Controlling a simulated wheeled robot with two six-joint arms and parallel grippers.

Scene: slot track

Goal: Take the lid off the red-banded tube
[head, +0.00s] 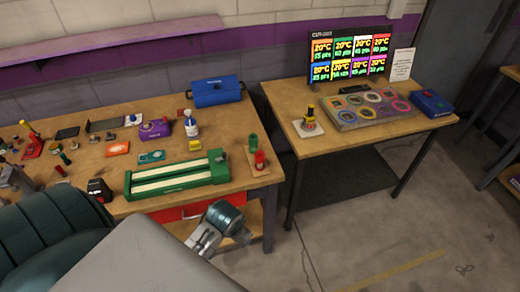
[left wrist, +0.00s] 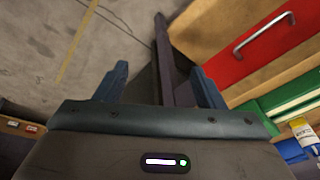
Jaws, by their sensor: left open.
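A small red cylinder (head: 259,160) stands upright at the right end of the long bench, on a light wooden block. It may be the red-banded tube; its band and lid are too small to make out. A green cylinder (head: 253,142) stands just behind it. My right gripper is not in view.
The bench's red drawer (left wrist: 278,40) is close on the right in the left wrist view. A long green track (head: 178,174) lies along the bench's front. A second table (head: 330,145) with a screen (head: 350,58) stands right. The concrete floor (head: 350,235) is clear.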

